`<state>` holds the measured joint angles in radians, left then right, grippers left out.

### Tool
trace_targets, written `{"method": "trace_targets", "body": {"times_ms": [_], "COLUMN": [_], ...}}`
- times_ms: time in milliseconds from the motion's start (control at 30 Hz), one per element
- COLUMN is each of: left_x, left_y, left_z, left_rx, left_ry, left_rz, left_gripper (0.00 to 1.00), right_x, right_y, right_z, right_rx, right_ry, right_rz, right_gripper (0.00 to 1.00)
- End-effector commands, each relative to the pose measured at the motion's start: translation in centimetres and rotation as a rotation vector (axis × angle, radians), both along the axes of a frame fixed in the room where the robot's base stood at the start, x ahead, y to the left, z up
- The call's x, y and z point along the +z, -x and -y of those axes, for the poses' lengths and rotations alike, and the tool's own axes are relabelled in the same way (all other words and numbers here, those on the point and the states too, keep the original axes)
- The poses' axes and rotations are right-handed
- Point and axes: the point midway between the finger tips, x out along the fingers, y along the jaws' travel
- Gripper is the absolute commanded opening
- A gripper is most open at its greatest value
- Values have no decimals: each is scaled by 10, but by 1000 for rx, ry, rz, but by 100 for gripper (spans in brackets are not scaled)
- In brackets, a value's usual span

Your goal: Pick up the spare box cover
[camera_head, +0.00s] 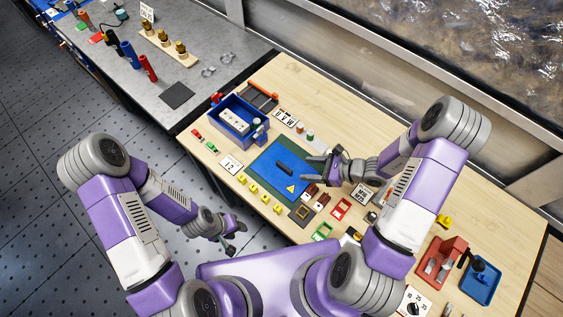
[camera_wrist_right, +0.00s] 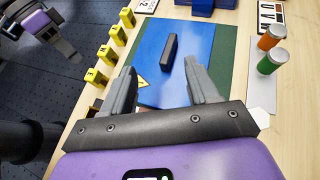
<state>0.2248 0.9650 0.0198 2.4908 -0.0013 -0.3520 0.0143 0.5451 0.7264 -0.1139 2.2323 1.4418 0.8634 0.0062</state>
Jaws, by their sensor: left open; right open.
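The box cover looks to be the flat blue plate (camera_head: 264,172) with a yellow warning triangle and a raised dark bar handle (camera_head: 284,169). It lies on a green mat (camera_head: 319,147) on the wooden table. The plate (camera_wrist_right: 165,85) and its handle (camera_wrist_right: 169,51) also show in the right wrist view. My right gripper (camera_head: 312,168) is open and empty, just right of the handle. In the right wrist view its fingers (camera_wrist_right: 163,75) point toward the handle, which lies ahead between them. My left gripper (camera_head: 238,237) is open and empty, off the table's front edge.
Several yellow blocks (camera_head: 253,187) line the plate's near-left side. Orange and green cylinders (camera_wrist_right: 271,35) stand beside the mat. A blue bin (camera_head: 232,130) with white parts stands behind. Red and green frames (camera_head: 341,209) lie to the right.

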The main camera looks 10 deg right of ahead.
Motion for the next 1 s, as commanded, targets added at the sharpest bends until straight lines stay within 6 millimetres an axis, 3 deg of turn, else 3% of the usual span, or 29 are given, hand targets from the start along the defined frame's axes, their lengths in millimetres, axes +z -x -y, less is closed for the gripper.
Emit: {"method": "trace_targets", "body": {"times_ms": [33,200,467,800,1000], "left_x": [-13,-28,-28,-27,-27], "left_y": [0,0,0,0,0], "left_z": [0,0,0,0,0], "left_rx": [0,0,0,0,0], "left_ry": [0,0,0,0,0], "left_rz": [-1,0,1,1,1], "left_gripper": [43,43,43,43,43], "right_x": [-13,-28,-38,-55,-58], "right_y": [0,0,-9,-31,-34], "right_z": [0,0,-18,-56,-61], "right_rx": [0,0,4,3,0], "right_ry": [0,0,-1,-1,0], "right_rz": [0,0,-1,0,0], "right_gripper": [60,60,60,60,60]}}
